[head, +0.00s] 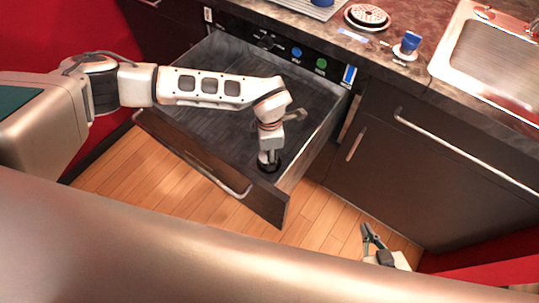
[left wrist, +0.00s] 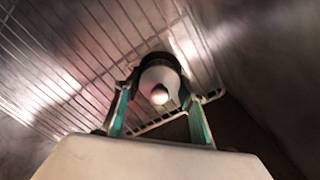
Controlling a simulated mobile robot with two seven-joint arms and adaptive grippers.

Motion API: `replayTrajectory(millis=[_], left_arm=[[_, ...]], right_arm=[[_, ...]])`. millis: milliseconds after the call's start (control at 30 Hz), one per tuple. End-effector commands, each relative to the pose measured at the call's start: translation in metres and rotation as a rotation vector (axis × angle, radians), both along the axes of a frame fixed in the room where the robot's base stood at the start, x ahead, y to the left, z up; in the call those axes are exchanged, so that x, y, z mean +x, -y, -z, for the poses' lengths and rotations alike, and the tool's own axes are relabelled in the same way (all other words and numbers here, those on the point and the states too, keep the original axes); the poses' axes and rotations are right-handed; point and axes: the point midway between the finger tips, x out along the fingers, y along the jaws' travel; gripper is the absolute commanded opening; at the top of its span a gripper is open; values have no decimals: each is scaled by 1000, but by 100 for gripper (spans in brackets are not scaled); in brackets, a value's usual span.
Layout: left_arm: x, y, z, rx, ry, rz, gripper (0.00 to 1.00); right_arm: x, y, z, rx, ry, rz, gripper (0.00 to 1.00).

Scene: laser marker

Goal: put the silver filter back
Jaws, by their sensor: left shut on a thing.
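My left arm reaches over the open drawer, and my left gripper (head: 268,158) points down into it near the drawer front. In the left wrist view, my left gripper (left wrist: 160,112) has its green-padded fingers shut on a round thing with a silver-grey body, dark rim and pale knob, which looks to be the silver filter (left wrist: 160,78). In the head view a dark round edge (head: 269,167) shows below the fingertips; the rest is hidden. My right gripper (head: 372,240) is open and empty, low at the right, in front of the cabinet.
The open drawer (head: 215,85) has dark walls, a wire rack on its floor and a front panel with a handle. A control panel with blue and green buttons is behind it. The counter above holds a perforated round metal piece (head: 367,16), a blue-topped item (head: 408,44) and a sink (head: 490,60).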

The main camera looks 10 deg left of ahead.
Motion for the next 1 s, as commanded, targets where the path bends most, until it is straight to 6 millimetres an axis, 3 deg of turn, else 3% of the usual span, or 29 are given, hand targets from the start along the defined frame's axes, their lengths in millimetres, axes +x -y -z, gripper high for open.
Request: replayTrajectory(millis=[67,467,500,533,867,1000], left_arm=[[-2,0,12,-1,-4,0,18],[0,0,15,0,-1,0,18],[0,0,15,0,-1,0,48],[0,0,15,0,-1,0,56],[0,0,14,0,-1,0,57],[0,0,5,-1,1,1,57]], right_arm=[[-2,0,5,-3,-7,-1,0],[1,0,0,-3,3,0,0],[2,0,0,-3,3,0,0],[2,0,0,-2,4,-1,0],[2,0,0,-1,5,0,0],[3,0,-3,-1,8,0,0]])
